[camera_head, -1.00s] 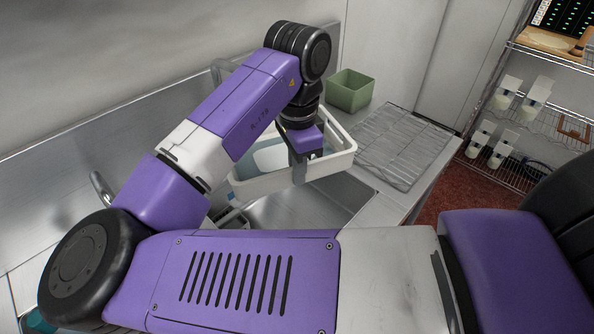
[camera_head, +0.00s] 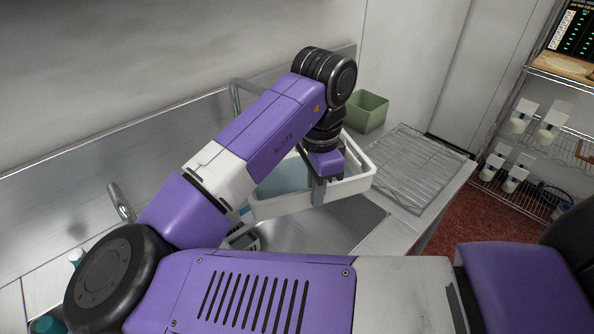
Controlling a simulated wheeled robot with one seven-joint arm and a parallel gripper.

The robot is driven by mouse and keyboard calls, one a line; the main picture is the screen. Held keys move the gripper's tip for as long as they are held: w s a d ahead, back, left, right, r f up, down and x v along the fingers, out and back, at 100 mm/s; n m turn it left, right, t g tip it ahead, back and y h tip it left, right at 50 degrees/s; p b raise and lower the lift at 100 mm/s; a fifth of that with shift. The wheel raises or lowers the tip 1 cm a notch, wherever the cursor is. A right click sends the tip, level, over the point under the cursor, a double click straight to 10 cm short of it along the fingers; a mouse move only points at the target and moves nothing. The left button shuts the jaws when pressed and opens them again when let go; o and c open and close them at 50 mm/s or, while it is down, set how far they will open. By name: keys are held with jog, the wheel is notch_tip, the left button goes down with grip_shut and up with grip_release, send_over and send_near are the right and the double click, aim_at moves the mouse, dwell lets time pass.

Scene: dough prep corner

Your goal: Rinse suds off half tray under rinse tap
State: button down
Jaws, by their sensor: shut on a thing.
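The half tray (camera_head: 285,205) is a white, shallow, rectangular tray held above the sink basin. Its inside looks bluish grey; I cannot tell whether suds are on it. My gripper (camera_head: 322,190) reaches down over the tray's front wall and is shut on it. The sink basin (camera_head: 300,235) is bare steel below the tray. A curved steel tap (camera_head: 121,203) stands at the left, and another steel pipe (camera_head: 234,98) rises behind the tray. My arm hides the tray's left back part. I cannot tell which tap is the rinse tap, and no water shows.
A green square bin (camera_head: 366,111) stands behind the tray at the back right. A wire drying rack (camera_head: 412,168) lies on the steel counter to the right. A wire shelf (camera_head: 540,150) with several white-labelled containers stands farther right, beyond the red floor.

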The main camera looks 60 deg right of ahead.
jog(key=s+a, duration=0.2)
jog(key=a, duration=0.5)
jog(key=shift+s+a, duration=0.25)
jog(key=shift+s, duration=0.1)
jog(key=shift+r, duration=0.1)
dwell(1.3)
jog(key=s+a+r+p, duration=0.1)
jog(key=a+r+p, duration=0.1)
jog(key=a+r, duration=0.2)
jog(key=shift+s+a+p, duration=0.3)
jog(key=shift+a, duration=0.05)
dwell(1.0)
